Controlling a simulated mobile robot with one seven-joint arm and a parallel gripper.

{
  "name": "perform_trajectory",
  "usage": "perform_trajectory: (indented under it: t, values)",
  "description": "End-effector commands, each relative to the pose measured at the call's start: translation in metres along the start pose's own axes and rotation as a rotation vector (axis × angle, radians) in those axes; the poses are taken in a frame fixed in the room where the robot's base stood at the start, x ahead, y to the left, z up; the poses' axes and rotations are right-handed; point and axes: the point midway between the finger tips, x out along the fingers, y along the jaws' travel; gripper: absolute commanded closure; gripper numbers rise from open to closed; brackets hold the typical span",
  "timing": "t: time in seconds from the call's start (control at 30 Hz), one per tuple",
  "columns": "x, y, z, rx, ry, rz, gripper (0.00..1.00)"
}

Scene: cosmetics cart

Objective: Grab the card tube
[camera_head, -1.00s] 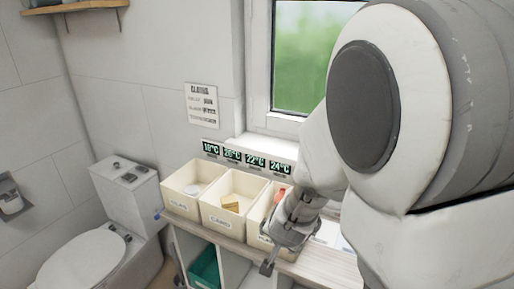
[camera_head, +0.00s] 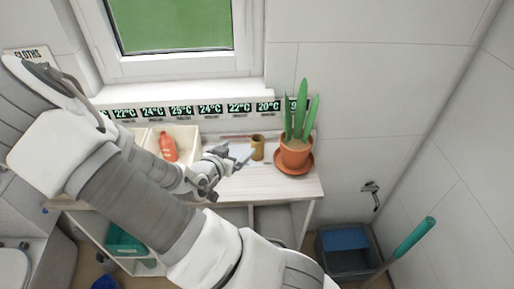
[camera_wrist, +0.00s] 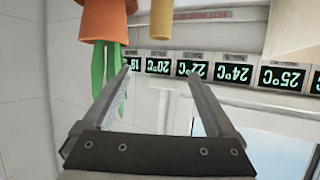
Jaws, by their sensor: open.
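The card tube (camera_head: 257,147), a small brown cylinder, stands upright on the cart top (camera_head: 290,187) to the left of a potted plant. In the wrist view, which shows the scene upside down, the tube (camera_wrist: 161,20) is at the top edge, partly cut off. My gripper (camera_head: 243,158) is to the left of the tube in the head view, over the cart top. In the wrist view my gripper (camera_wrist: 158,73) is open with nothing between its fingers, and the tube appears beyond the fingertips, apart from them.
The potted plant (camera_head: 295,150) stands close to the tube's right. A cream bin with an orange bottle (camera_head: 168,146) is left of my gripper. A row of temperature displays (camera_head: 210,108) lines the wall behind. A bucket (camera_head: 345,250) stands on the floor at right.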

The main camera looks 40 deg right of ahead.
Motion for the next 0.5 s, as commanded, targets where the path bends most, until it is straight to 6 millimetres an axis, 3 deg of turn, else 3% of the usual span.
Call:
perform_trajectory:
  t: [0.3, 0.5]
  values:
    - [0.059, 0.001, 0.001, -0.001, -0.002, 0.003, 0.08]
    - [0.087, 0.001, 0.001, 0.000, -0.002, 0.001, 0.08]
